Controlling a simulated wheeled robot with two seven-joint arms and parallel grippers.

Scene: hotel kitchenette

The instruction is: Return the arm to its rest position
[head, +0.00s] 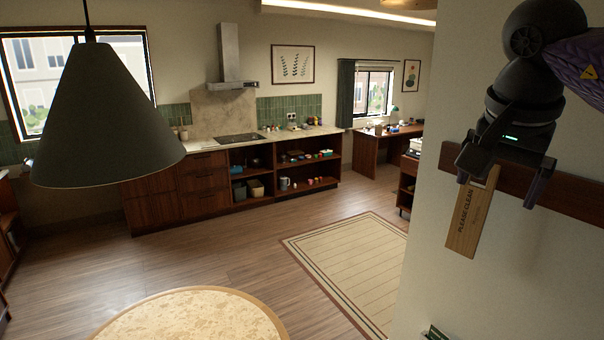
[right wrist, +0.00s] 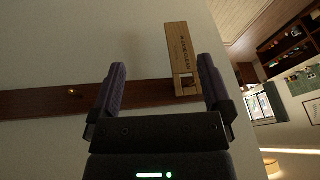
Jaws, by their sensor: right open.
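My right gripper (head: 500,182) is at the upper right of the head view, in front of a pale wall. Its two dark fingers are spread apart with nothing gripped between them. A wooden door-hanger sign (head: 467,222) reading "PLEASE CLEAN" hangs at a dark wooden wall rail (head: 577,193), below and beyond the gripper. In the right wrist view the sign (right wrist: 181,50) shows beyond the open fingers, nearer the right one. What holds its top end is partly hidden. My left gripper is in neither view.
A brass peg (right wrist: 72,92) sticks out of the rail. A large grey cone lamp (head: 105,120) hangs at the left. A round table (head: 190,318) is at the bottom, a rug (head: 350,265) beyond it. Kitchen cabinets (head: 175,187) line the far wall. The floor between is clear.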

